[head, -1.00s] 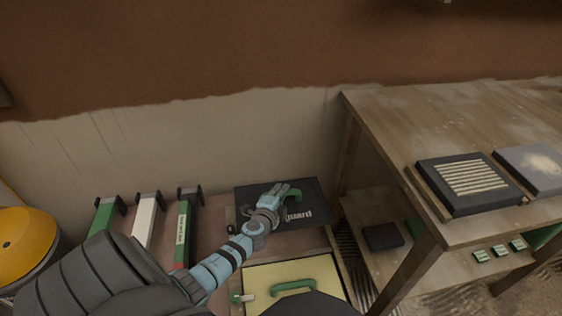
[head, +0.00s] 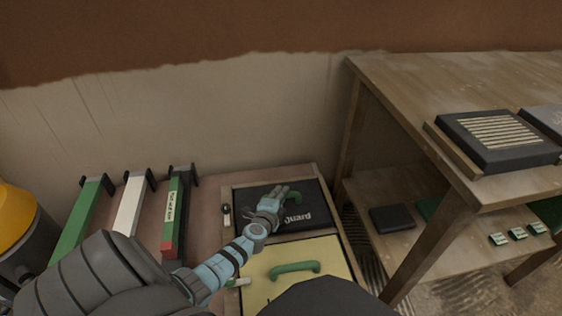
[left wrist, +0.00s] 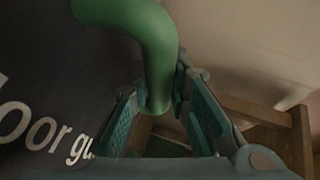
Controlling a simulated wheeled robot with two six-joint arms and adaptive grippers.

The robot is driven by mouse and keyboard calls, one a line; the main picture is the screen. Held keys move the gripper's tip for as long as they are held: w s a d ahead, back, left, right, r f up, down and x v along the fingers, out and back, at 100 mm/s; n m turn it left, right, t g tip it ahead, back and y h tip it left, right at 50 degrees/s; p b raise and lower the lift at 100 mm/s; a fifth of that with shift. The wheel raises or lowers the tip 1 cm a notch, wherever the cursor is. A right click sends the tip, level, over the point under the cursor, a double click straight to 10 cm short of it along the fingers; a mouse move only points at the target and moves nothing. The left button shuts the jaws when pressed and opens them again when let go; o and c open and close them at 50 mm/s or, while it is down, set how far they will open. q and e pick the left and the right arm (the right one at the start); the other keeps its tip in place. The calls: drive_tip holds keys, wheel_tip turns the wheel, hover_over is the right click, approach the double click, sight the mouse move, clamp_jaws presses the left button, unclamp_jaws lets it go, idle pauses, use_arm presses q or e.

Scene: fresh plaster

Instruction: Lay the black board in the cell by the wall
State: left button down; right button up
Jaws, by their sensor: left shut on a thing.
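The black board (head: 250,196) has white lettering and a green handle (head: 295,197). In the head view it lies within the rim of the far cell of a wooden frame (head: 312,172), the cell by the wall. I cannot tell whether it rests on the cell's bottom. My left gripper (head: 284,191) is shut on the green handle, its fingers hiding part of it. In the left wrist view the handle (left wrist: 150,45) passes between the fingers, with the board (left wrist: 45,65) to the left. My right gripper is not in view.
A pale yellow board (head: 315,256) with a green handle fills the near cell. Green, white and dark green bars (head: 128,212) stand left of the frame. A wooden table (head: 430,105) with a lower shelf stands close on the right. A yellow-topped bin (head: 14,215) is far left.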

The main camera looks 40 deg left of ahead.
use_arm(q)
drive_tip(key=shift+f, duration=0.35)
drive_tip(key=c, duration=1.5)
unclamp_jaws()
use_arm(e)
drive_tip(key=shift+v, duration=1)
use_arm(q)
drive_tip(key=shift+s+d+r, duration=0.1)
drive_tip(key=shift+s, duration=0.15)
drive_tip(key=p+v, duration=0.2)
drive_tip(key=v, duration=0.2)
drive_tip(key=shift+r, duration=0.1)
drive_tip(key=p+v, duration=0.2)
drive_tip(key=v, duration=0.5)
drive_tip(key=shift+s+d, duration=0.1)
drive_tip(key=shift+s, duration=0.15)
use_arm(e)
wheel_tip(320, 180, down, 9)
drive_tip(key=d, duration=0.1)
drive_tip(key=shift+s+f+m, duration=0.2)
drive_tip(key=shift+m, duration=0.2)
